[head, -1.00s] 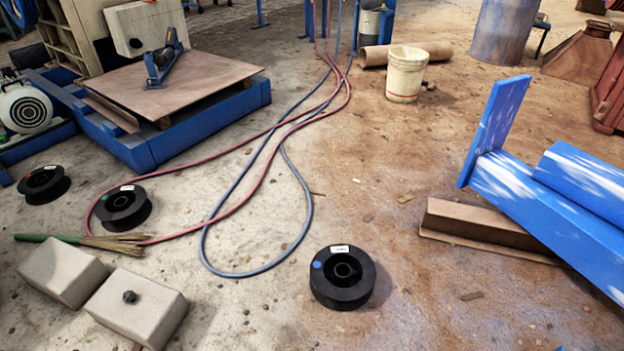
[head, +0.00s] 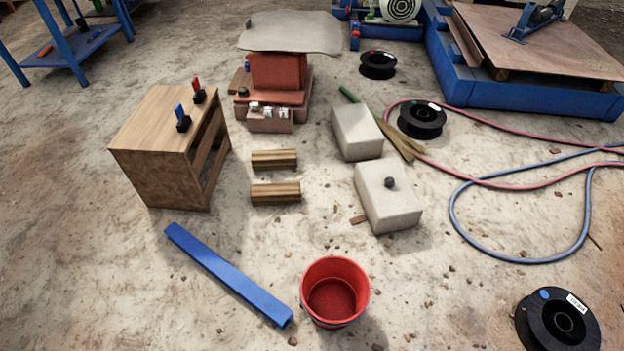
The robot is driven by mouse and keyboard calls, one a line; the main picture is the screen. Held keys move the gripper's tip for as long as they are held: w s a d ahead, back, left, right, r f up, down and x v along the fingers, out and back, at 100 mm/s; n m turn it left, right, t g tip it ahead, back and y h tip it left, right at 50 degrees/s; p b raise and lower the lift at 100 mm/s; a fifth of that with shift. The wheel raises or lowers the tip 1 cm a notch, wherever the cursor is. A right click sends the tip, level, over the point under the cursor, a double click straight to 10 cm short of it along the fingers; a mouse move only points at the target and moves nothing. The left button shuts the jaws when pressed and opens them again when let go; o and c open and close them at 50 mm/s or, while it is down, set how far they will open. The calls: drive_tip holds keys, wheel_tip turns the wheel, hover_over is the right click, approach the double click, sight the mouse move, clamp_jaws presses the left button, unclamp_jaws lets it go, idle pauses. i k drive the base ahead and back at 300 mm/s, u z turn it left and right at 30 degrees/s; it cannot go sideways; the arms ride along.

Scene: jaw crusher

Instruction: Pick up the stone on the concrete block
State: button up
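A small dark stone (head: 389,183) sits on top of the nearer of two pale concrete blocks (head: 392,212), right of the middle in the head view. The other concrete block (head: 357,133) lies just behind it, with nothing on its top. My gripper is not in view.
A red bucket (head: 335,291) and a blue bar (head: 226,273) are on the floor in front. A wooden cabinet (head: 158,165) stands left, with two short wooden pieces (head: 275,193) beside it. Black spools (head: 557,322) and hoses (head: 568,260) lie to the right.

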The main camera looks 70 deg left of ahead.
sight(389, 182)
drive_tip(key=u, duration=0.8)
drive_tip(key=i, duration=1.25)
drive_tip(key=u, duration=3.2)
